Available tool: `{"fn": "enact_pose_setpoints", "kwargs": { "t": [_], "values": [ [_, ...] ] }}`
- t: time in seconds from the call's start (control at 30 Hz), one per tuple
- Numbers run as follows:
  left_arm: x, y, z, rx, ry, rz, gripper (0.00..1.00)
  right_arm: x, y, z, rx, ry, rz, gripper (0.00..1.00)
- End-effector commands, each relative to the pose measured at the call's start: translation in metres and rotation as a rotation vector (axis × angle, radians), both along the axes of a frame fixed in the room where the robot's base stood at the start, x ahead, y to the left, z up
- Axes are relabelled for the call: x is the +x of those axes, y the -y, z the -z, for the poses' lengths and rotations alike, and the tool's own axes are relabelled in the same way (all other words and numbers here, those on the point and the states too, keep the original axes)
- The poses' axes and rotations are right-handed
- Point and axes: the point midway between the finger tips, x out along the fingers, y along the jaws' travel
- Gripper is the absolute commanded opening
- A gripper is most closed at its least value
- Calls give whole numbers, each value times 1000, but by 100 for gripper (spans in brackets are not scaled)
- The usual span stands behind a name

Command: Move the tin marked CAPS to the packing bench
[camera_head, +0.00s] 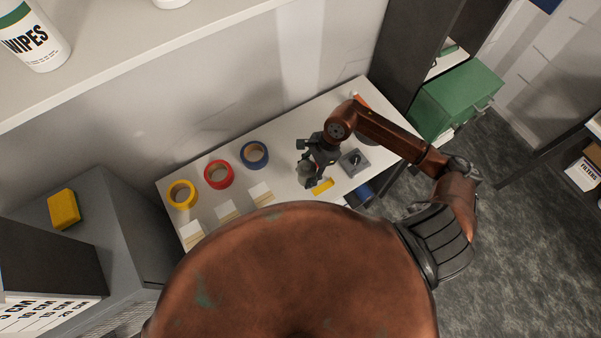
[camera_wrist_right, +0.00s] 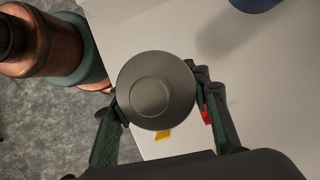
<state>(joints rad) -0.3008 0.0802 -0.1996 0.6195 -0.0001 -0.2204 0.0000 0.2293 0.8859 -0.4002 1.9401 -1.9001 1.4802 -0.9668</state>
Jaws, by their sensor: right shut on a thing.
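My right gripper (camera_head: 308,168) is above the white bench in the head view, reaching in from the right. It is shut on a dark grey round tin (camera_head: 305,174). In the right wrist view the tin (camera_wrist_right: 155,90) shows its round top with a smaller raised ring, between the two fingers of the gripper (camera_wrist_right: 160,112). No CAPS marking can be read on it from these views. I cannot tell whether the tin is touching the bench. My left gripper is not in view.
A green case (camera_head: 458,100) stands right. A shelf (camera_head: 150,48) overhangs the left.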

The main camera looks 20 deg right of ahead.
Motion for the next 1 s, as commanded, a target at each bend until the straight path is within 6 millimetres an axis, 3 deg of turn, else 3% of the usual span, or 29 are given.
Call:
{"fn": "enact_pose_setpoints", "kwargs": {
  "t": [0.13,0.4,0.6,0.87,0.9,1.0],
  "values": [
    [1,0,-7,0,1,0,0,18,-5,18,5,1,2,0],
    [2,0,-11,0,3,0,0,32,-8,36,3,1,0,0],
    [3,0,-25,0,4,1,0,30,-8,60,4,1,2,0],
    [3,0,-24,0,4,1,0,31,-7,66,2,4,-1,0],
    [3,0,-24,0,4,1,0,30,-6,67,1,1,-1,46],
    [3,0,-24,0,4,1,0,30,-6,67,1,2,0,53]
  ]
}}
